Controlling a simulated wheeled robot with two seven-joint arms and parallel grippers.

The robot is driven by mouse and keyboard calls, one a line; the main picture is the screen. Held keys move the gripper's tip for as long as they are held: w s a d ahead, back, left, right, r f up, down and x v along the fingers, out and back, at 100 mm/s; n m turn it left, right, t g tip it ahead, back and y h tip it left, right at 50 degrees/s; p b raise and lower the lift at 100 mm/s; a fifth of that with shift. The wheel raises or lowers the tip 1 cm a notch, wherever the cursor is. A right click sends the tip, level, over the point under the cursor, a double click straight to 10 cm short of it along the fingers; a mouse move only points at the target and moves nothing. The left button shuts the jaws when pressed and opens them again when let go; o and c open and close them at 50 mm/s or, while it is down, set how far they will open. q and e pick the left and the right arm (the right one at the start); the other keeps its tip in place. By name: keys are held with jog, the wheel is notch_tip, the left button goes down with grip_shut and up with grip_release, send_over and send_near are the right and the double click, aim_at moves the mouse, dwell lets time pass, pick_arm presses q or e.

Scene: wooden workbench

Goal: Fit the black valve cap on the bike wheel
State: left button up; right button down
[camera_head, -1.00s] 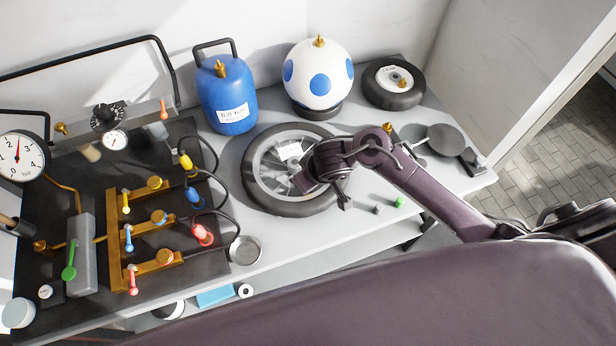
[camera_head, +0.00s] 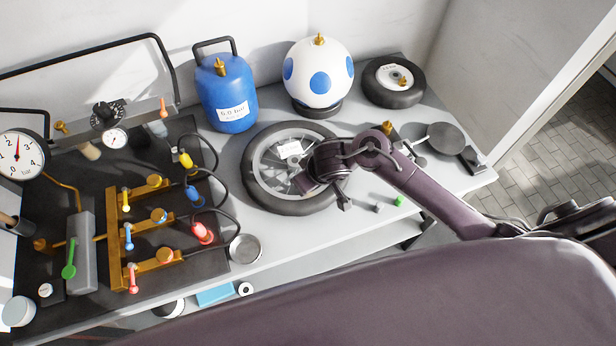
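The bike wheel (camera_head: 257,194) lies flat on the bench, a black tyre with grey spokes and a white label. My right arm reaches over its right side and hides part of the rim. My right gripper (camera_head: 345,204) is low at the wheel's right edge, small and dark; its fingers and anything between them cannot be made out. A small dark cap-like piece (camera_head: 378,208) stands on the bench right of the gripper, apart from it; it may be the black valve cap. The wheel's valve cannot be made out. My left gripper is not in view.
A green cap (camera_head: 400,201) stands beside the dark piece. Behind are a blue tank (camera_head: 228,100), a spotted ball (camera_head: 319,76) and a small wheel (camera_head: 394,83). The bench's front edge is close.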

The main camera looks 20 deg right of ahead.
dwell(0.3)
jog(key=c, duration=0.7)
grip_release()
notch_tip(320, 180, up, 5)
jog(key=p, duration=0.5)
jog(key=shift+f+p, duration=0.1)
jog(key=shift+p, duration=0.3)
notch_tip(320, 180, up, 3)
jog(key=shift+f+p, duration=0.2)
jog(key=shift+p, duration=0.3)
jog(key=shift+r, duration=0.8)
